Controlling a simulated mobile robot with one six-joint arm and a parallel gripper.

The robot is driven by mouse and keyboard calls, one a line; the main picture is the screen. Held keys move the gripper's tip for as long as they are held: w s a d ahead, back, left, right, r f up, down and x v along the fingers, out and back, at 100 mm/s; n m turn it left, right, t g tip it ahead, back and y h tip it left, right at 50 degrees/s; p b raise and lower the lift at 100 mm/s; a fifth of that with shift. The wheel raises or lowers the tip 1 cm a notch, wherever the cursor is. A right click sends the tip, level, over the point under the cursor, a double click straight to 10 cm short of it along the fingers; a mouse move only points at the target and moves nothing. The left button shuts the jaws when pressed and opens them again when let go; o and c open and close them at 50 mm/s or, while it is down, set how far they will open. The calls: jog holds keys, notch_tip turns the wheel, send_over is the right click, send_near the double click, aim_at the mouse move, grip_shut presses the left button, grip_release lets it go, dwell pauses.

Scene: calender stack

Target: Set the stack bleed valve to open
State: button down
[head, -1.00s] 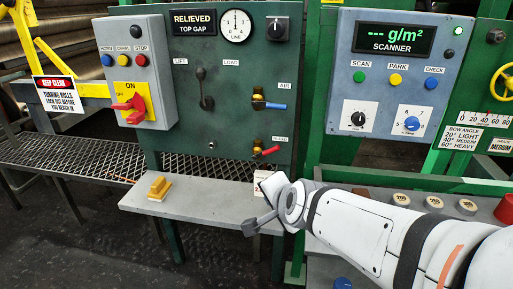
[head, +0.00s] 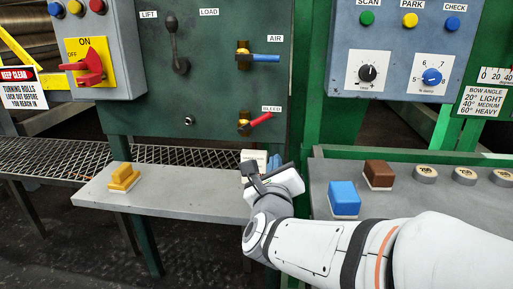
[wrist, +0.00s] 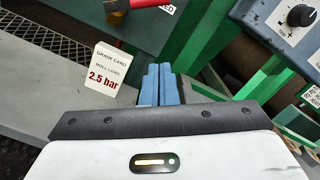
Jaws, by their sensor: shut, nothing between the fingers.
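The bleed valve (head: 243,122) is a brass fitting low on the green panel, under a BLEED label. Its red lever (head: 261,119) points right and slightly up in the head view. Part of the red lever (wrist: 148,4) also shows at the top of the wrist view, cut off by the frame edge. My gripper (head: 275,161) is below the valve, near the grey shelf, and apart from the lever. In the wrist view its two blue fingers (wrist: 159,72) are together with nothing between them.
A white grade card (wrist: 103,70) reading 2.5 bar stands just left of my fingers. The air valve's blue lever (head: 265,58) is above the bleed valve. A yellow block (head: 123,178) sits on the shelf (head: 185,198). Blue (head: 344,197) and brown (head: 378,173) blocks stand to the right.

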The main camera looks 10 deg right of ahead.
aim_at(255, 123)
jog(key=w+r+p, duration=0.2)
jog(key=w+r, duration=0.1)
jog(key=w, duration=0.7)
jog(key=shift+w+d+r, duration=0.3)
jog(key=shift+d+r, duration=0.1)
